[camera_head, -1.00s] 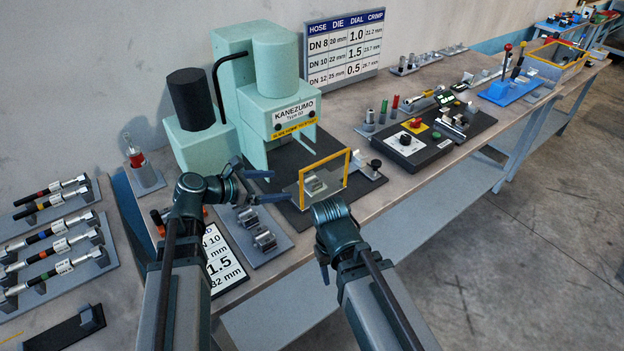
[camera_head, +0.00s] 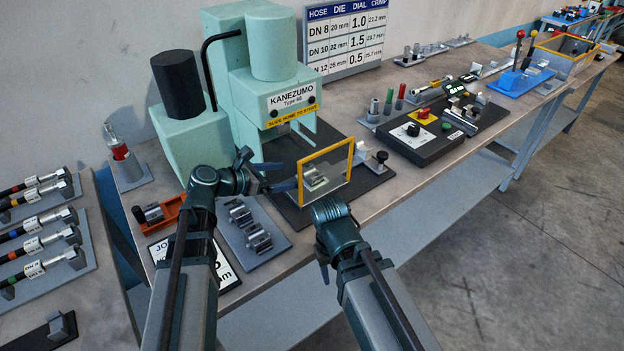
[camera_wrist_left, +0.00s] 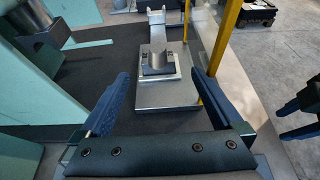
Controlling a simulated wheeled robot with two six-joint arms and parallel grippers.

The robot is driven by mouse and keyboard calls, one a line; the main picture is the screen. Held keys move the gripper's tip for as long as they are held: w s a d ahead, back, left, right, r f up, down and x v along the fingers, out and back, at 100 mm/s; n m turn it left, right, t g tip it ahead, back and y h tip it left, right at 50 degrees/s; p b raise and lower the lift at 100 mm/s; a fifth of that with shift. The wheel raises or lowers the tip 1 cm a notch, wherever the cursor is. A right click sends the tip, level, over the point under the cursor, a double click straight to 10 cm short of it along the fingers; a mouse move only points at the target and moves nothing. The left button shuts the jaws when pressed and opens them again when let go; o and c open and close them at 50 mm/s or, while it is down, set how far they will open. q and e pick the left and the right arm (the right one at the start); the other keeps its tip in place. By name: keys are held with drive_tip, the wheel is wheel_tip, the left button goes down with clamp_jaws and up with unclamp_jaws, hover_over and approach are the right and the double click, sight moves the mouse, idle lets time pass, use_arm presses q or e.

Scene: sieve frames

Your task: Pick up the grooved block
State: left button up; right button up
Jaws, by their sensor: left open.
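A silver grooved block (camera_head: 315,178) sits on a bright metal plate behind the yellow frame, at the foot of the green press. In the left wrist view the grooved block (camera_wrist_left: 158,66) lies ahead of the spread fingers, groove facing up, on the plate (camera_wrist_left: 166,96). My left gripper (camera_head: 276,176) is open and empty, just left of the yellow frame and apart from the block. My right gripper (camera_head: 325,271) hangs low in front of the bench edge; its jaws are not clear. Similar grooved pieces (camera_head: 258,238) stand on a grey tray, and another (camera_head: 152,212) in an orange holder.
The yellow frame (camera_head: 300,182) stands upright close to the right of my left fingers. The green press (camera_head: 262,85) rises behind. A black control box (camera_head: 425,135) is farther right on the bench. Hoses (camera_head: 40,245) lie on the left bench.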

use_arm(q)
drive_tip(key=shift+b+x, duration=0.65)
drive_tip(key=shift+x, duration=1.75)
drive_tip(key=shift+f, duration=0.1)
drive_tip(key=b+x, duration=0.2)
drive_tip(key=x, duration=0.3)
drive_tip(key=shift+w+f, duration=0.15)
drive_tip(key=shift+w, duration=0.1)
drive_tip(key=shift+a, duration=0.1)
drive_tip(key=shift+c, duration=0.3)
clamp_jaws()
